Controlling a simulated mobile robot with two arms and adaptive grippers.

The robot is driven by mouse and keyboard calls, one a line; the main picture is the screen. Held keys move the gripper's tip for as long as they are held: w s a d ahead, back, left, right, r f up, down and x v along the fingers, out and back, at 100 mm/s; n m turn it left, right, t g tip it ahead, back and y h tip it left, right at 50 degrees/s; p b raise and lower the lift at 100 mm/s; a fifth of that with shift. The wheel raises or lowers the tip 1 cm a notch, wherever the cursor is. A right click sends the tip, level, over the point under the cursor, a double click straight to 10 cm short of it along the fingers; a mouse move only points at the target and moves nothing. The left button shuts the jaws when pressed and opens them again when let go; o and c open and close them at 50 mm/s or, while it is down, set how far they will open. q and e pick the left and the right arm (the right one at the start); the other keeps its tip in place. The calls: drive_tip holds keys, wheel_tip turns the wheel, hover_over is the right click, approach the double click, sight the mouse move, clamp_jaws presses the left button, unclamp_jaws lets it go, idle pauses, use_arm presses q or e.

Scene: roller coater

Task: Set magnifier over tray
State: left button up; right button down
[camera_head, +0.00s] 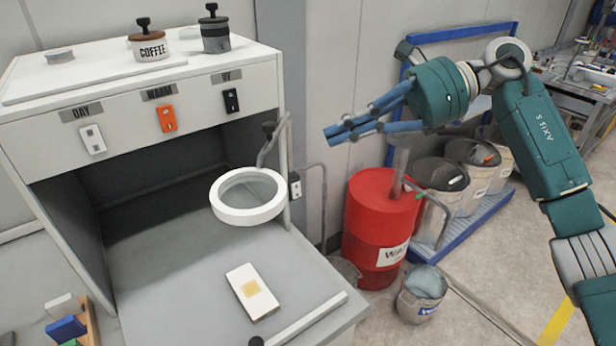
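The magnifier (248,214) is a thick white ring with a clear lens. It hangs from a jointed grey arm (270,145) fixed at the right side of the white light booth. A white rectangular tray (239,301) with a small yellowish square lies on the grey booth floor, in front of and below the magnifier in the picture. My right gripper (330,134) has blue fingers and points left, in the air to the right of the booth, apart from the magnifier. Its fingers lie close together, with nothing visible between them. My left gripper is out of view.
The booth front (200,107) carries several labelled switches, with a coffee jar (150,50) and a grey canister (215,36) on top. A red waste drum (376,232), buckets and a blue rack (460,236) stand right of it. Coloured blocks (66,329) lie at bottom left.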

sight(266, 149)
drive_tip(key=s+d+r+n+t+h, duration=0.1)
drive_tip(key=s+d+n+h, duration=0.2)
drive_tip(key=d+h, duration=0.25)
drive_tip(key=a+f+p, duration=0.4)
drive_tip(key=a+f, duration=0.2)
drive_tip(key=a, duration=0.5)
drive_tip(key=shift+s+f+y+p, duration=0.25)
drive_tip(key=shift+f+y+p, duration=0.05)
drive_tip(key=shift+f+y, duration=0.1)
drive_tip(key=shift+d, duration=0.1)
drive_tip(key=a+b, duration=0.1)
drive_tip(key=a, duration=0.2)
drive_tip(key=shift+s, duration=0.1)
